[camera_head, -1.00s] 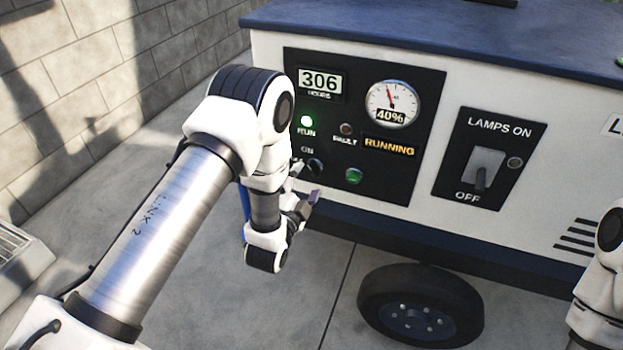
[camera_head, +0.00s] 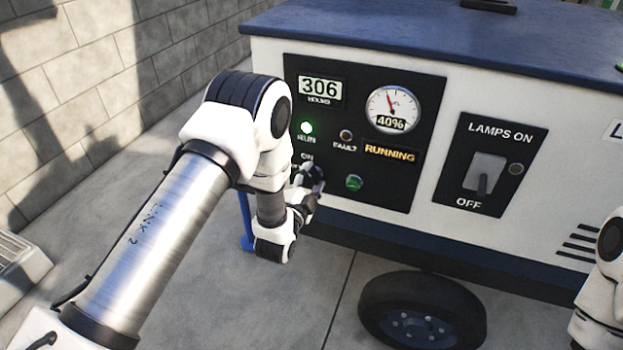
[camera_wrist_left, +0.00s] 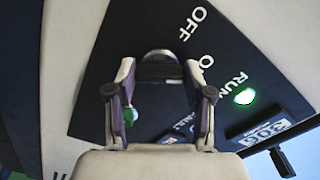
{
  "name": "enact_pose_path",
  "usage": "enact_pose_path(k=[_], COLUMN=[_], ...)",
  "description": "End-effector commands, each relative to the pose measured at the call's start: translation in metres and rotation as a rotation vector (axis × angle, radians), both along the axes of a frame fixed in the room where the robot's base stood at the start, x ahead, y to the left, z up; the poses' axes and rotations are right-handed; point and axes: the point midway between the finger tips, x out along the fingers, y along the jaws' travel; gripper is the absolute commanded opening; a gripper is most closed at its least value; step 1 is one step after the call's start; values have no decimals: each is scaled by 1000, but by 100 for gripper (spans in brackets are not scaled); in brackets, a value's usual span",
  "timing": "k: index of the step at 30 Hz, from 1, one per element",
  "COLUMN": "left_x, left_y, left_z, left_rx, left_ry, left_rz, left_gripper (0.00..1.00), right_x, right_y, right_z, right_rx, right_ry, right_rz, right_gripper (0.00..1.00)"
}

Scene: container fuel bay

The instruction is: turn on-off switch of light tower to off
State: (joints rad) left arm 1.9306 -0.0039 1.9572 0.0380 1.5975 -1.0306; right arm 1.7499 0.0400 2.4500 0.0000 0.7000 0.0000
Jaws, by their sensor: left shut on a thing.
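The light tower's on-off switch (camera_wrist_left: 158,55) is a rotary knob on the black control panel (camera_head: 420,165), with OFF and ON lettering beside it in the left wrist view. My left gripper (camera_head: 314,183) is at the panel's lower left. In the left wrist view, its fingers (camera_wrist_left: 157,70) are shut on the knob, one on each side. In the head view the gripper mostly hides the knob, and its exact angle is hard to tell. The green RUN lamp (camera_head: 306,127) is lit, and the display (camera_head: 390,152) reads RUNNING. My right gripper is out of view.
A separate lamps switch (camera_head: 484,175) is to the right, its lever down toward OFF. A green button (camera_head: 354,183) is close to the gripper's right. A wheel (camera_head: 422,312) stands below the body. A block wall (camera_head: 90,90) is at the left, with open floor between.

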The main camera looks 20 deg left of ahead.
Motion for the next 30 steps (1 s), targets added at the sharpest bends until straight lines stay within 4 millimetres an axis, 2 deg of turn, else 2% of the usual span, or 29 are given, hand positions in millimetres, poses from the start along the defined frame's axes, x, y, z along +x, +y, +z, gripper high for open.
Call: enact_pose_path(k=[11, 30], left_x=[0, 0], left_y=[0, 0], left_z=[1, 1], left_rx=[-170, -751], left_ry=[-5, -24], left_rz=[-1, 0], left_gripper=[17, 17], right_x=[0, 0], right_y=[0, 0], right_z=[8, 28], right_rx=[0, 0], right_ry=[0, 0], right_rz=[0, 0], right_gripper=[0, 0])
